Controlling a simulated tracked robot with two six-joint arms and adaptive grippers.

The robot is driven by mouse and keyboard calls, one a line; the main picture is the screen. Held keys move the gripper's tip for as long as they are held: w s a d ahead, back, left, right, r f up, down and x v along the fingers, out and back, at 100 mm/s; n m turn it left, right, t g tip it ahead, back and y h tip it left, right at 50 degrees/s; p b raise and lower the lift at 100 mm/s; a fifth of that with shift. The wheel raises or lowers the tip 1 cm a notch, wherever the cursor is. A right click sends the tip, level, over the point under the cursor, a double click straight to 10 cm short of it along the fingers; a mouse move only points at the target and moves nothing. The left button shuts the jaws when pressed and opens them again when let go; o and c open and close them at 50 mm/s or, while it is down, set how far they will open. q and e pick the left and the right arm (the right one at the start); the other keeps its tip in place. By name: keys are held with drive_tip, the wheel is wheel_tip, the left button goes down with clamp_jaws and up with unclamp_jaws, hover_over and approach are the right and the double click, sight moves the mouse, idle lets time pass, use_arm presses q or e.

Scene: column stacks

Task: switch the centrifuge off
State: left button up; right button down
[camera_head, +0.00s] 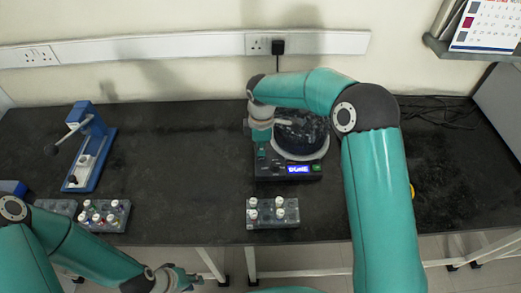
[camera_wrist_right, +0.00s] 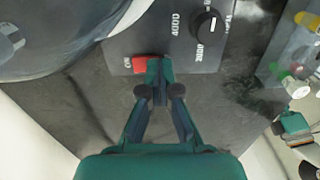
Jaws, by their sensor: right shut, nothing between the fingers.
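The centrifuge (camera_head: 318,150) stands on the black bench, its round bowl dark inside a pale rim. Its front display (camera_head: 298,169) is lit blue and seems to read DONE. In the right wrist view its panel (camera_wrist_right: 185,55) carries a red switch (camera_wrist_right: 139,65) beside the letters ON and a black knob (camera_wrist_right: 208,27). My right gripper (camera_wrist_right: 159,88) is shut and empty, its tips at the switch's right edge and partly covering it. I cannot tell whether they touch. In the head view this gripper (camera_head: 262,152) is over the panel's left end. My left gripper (camera_head: 178,279) is low at the front, fingers unclear.
A blue stand device (camera_head: 92,160) is at the left. The bench (camera_head: 180,170) between it and the centrifuge is clear.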

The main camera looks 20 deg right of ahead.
drive_tip(key=shift+f, duration=0.2)
drive_tip(key=shift+r, duration=0.1)
drive_tip(key=shift+r+p, duration=1.7)
drive_tip(key=shift+r, duration=0.75)
drive_tip(key=shift+f, duration=0.1)
